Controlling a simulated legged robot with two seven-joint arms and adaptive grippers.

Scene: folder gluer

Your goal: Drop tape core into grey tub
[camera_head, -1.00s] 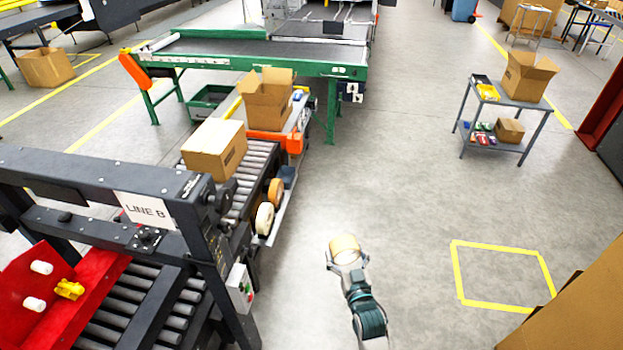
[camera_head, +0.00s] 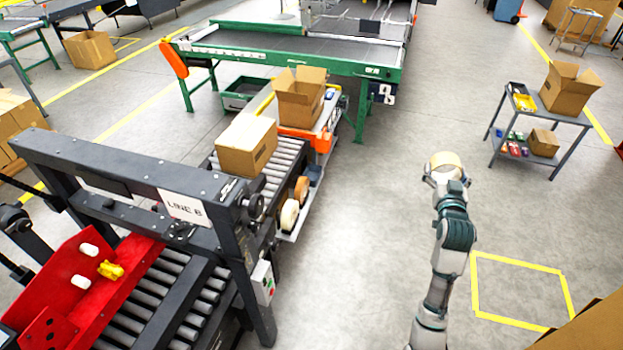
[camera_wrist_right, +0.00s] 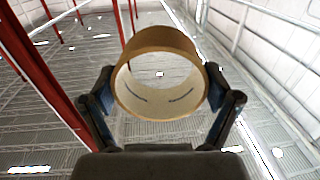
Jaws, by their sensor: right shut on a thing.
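The tape core (camera_head: 446,157), a tan cardboard ring, is held in my right gripper (camera_head: 444,173) above the open floor, right of the conveyor line. In the right wrist view the core (camera_wrist_right: 164,38) sits between the two fingers of the right gripper (camera_wrist_right: 160,88), which press on its outer sides; its hole faces the camera. A small dark grey container (camera_head: 517,88), perhaps the grey tub, stands on the cart at the right; its inside cannot be made out. My left gripper is not in view.
A roller conveyor and the LINE B machine (camera_head: 150,185) stand left. Floor lies clear between them and the cart. A yellow floor square (camera_head: 520,262) is below right.

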